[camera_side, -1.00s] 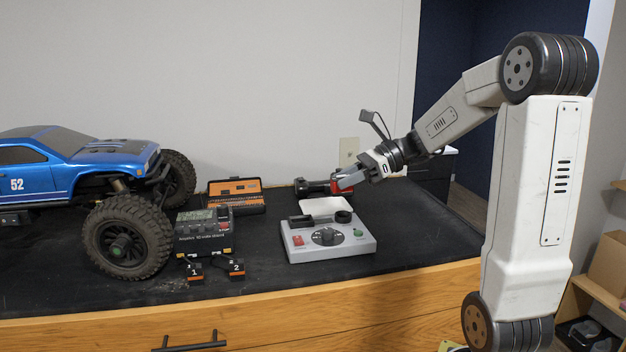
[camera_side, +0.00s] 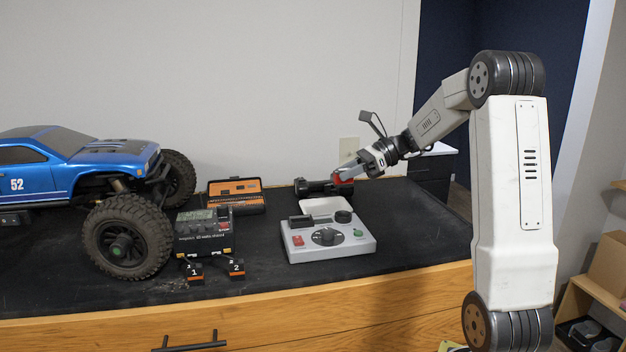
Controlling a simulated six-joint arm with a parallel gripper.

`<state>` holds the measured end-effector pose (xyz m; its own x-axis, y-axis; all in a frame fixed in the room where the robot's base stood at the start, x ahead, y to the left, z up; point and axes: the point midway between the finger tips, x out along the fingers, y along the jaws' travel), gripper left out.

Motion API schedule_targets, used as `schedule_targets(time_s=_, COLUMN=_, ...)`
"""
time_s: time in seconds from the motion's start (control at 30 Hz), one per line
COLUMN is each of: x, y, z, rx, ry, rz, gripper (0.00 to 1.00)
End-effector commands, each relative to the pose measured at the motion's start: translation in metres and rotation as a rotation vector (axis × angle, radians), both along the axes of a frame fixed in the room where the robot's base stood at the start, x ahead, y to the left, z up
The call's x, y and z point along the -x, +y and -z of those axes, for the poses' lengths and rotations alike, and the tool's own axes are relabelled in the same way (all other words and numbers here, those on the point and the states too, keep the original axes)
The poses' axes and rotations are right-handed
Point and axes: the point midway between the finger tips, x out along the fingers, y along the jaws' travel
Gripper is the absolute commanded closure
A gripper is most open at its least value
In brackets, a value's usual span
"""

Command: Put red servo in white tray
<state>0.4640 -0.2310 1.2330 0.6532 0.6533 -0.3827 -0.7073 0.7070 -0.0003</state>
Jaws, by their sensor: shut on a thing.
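The red servo (camera_side: 341,179) shows as a small red patch between the fingertips of my gripper (camera_side: 345,174). My gripper is shut on it, and the fingers hide part of it. The servo is at the back of the black bench mat, close to the right end of a dark cylindrical tool; I cannot tell how far above the mat it is. The white tray (camera_side: 325,203) lies in front of the servo and a little to its left. Its front part is hidden behind a grey control box.
The grey control box (camera_side: 329,245) with knobs stands in front of the tray. The dark tool (camera_side: 314,188) lies behind the tray. An orange case (camera_side: 236,194), a black meter (camera_side: 205,233) and a blue crawler (camera_side: 80,160) are to the left. The mat is clear on the right.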

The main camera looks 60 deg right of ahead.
Motion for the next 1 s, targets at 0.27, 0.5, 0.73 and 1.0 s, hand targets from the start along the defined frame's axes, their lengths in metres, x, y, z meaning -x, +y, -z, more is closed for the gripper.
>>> schedule_targets(time_s=0.27, x=-0.01, y=-0.027, z=0.011, rx=0.001, ry=0.001, rz=0.0, gripper=1.0)
schedule_targets(time_s=0.5, x=-0.011, y=-0.03, z=0.012, rx=0.001, ry=0.001, rz=0.0, gripper=1.0)
schedule_targets(time_s=0.73, x=-0.021, y=-0.036, z=0.017, rx=-0.001, ry=0.001, rz=-0.001, gripper=1.0)
schedule_targets(time_s=1.0, x=-0.051, y=-0.051, z=0.033, rx=-0.001, ry=0.001, rz=-0.001, gripper=1.0)
